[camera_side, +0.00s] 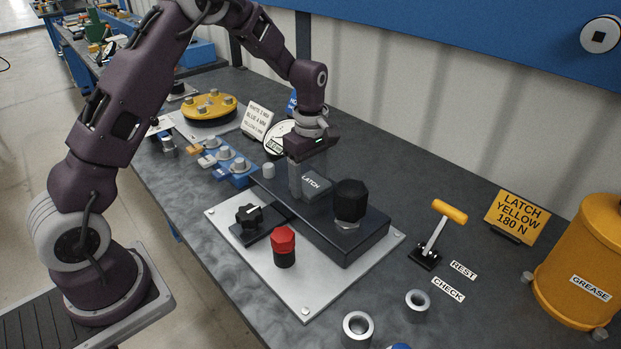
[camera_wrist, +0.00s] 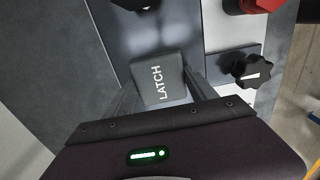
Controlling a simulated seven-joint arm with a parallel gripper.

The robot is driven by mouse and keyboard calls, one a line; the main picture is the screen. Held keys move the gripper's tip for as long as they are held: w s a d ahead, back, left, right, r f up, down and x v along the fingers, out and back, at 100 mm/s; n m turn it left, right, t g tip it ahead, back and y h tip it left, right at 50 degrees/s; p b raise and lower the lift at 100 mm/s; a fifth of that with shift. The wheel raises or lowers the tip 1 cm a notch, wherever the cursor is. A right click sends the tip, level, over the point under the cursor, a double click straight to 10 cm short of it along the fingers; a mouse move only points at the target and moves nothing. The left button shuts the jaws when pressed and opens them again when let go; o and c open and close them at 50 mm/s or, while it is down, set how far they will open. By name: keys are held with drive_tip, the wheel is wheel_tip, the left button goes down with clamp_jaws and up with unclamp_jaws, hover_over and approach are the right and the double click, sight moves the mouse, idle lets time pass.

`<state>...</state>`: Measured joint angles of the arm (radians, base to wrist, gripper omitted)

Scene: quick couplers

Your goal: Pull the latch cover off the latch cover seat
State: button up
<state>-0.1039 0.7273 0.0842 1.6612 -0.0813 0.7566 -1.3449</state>
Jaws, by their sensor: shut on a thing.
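The latch cover is a grey block marked LATCH (camera_side: 315,185), near the back left of a dark raised block on a light plate. My gripper (camera_side: 301,182) is above it, pointing down, with its fingers closed around the cover. In the wrist view the latch cover (camera_wrist: 158,80) lies between the two fingers of my gripper (camera_wrist: 162,95). The latch cover seat is hidden under the cover. I cannot tell whether the cover touches the seat.
A black knob (camera_side: 350,200) stands right of the cover on the dark block (camera_side: 345,248). A red knob (camera_side: 283,240) and a black star knob (camera_side: 249,215) stand in front. A yellow-handled lever (camera_side: 437,230) is right. A blue fixture (camera_side: 236,170) is left.

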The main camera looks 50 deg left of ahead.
sight(311, 182)
drive_tip(key=c, duration=0.7)
drive_tip(key=shift+o, duration=0.2)
drive_tip(key=shift+r, duration=1.25)
drive_tip(key=shift+r, duration=0.1)
drive_tip(key=shift+r, duration=1.95)
